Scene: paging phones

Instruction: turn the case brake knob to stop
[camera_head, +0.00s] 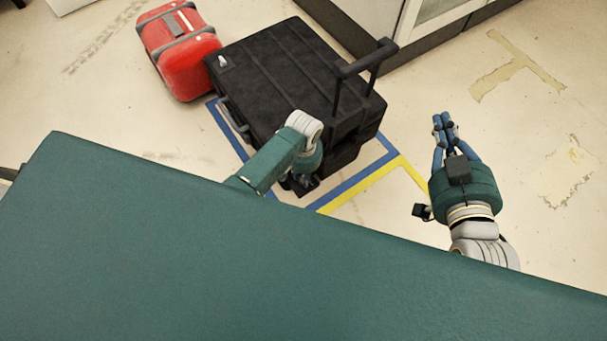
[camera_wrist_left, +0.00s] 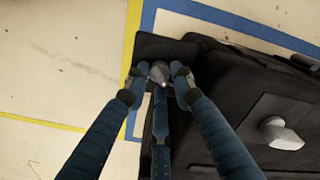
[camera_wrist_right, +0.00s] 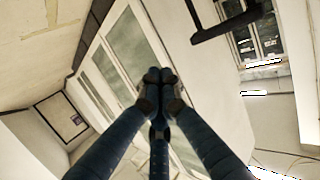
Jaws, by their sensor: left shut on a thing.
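The large black case (camera_head: 265,70) lies on the floor with its pull handle (camera_head: 365,58) raised. In the left wrist view, a small grey pointed knob (camera_wrist_left: 160,73) sits at a dark corner part of the case, between the fingertips of my left gripper (camera_wrist_left: 158,78), which is shut on it. In the head view, my left gripper (camera_head: 302,182) is low at the near edge of the case, partly hidden by my arm. My right gripper (camera_head: 443,122) is shut and empty, apart from the case on its right. It also shows in the right wrist view (camera_wrist_right: 159,77).
A second, larger grey knob-like part (camera_wrist_left: 283,134) stands on the case face. A red suitcase (camera_head: 180,50) is beside the case at the back left. Blue and yellow tape (camera_head: 375,180) marks the floor. A white cabinet (camera_head: 375,15) stands behind. Floor at right is open.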

